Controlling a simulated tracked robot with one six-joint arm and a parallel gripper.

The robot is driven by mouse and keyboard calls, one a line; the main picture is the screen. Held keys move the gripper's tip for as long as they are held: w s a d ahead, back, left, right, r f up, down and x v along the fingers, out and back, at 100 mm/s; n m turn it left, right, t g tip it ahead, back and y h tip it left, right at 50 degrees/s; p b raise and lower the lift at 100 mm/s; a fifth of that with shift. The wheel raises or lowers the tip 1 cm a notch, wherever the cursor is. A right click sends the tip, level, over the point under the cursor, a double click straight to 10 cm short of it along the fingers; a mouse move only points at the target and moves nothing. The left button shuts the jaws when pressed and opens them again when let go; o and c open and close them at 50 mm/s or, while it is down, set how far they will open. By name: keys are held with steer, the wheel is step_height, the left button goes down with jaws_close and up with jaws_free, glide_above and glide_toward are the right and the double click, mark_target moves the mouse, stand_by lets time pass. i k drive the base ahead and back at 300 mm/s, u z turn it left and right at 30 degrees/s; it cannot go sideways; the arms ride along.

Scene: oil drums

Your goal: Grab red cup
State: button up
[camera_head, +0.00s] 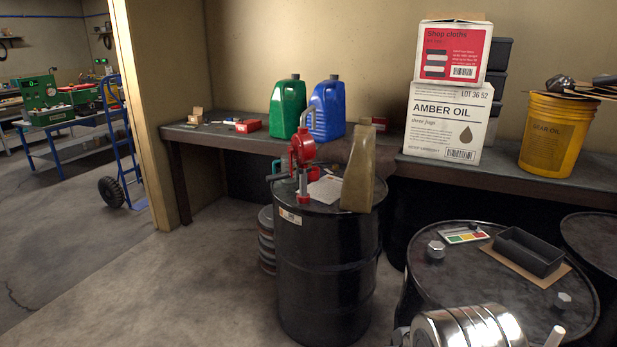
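I see no clear red cup in the head view. A red hand pump (302,152) stands upright on the black drum (325,270) in the middle, with a tan jug (358,175) beside it. A small red box (248,126) lies on the workbench behind. A teal edge (275,168) shows partly behind the pump; I cannot tell what it is. My gripper is not in view.
Green (287,108) and blue jugs (328,108), stacked boxes (447,120) and a yellow bucket (556,135) stand on the bench. A second drum (470,275) holds a black tray (530,252). A shiny ribbed cylinder (465,328) is at the bottom.

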mark_target(314, 176)
steer(key=u, duration=0.45)
steer(key=i, duration=1.35)
steer(key=u, duration=0.7)
steer(key=i, duration=2.45)
steer(key=z, duration=0.5)
steer(key=i, duration=0.85)
steer(key=z, duration=0.85)
steer(key=i, duration=0.7)
steer(key=z, duration=0.35)
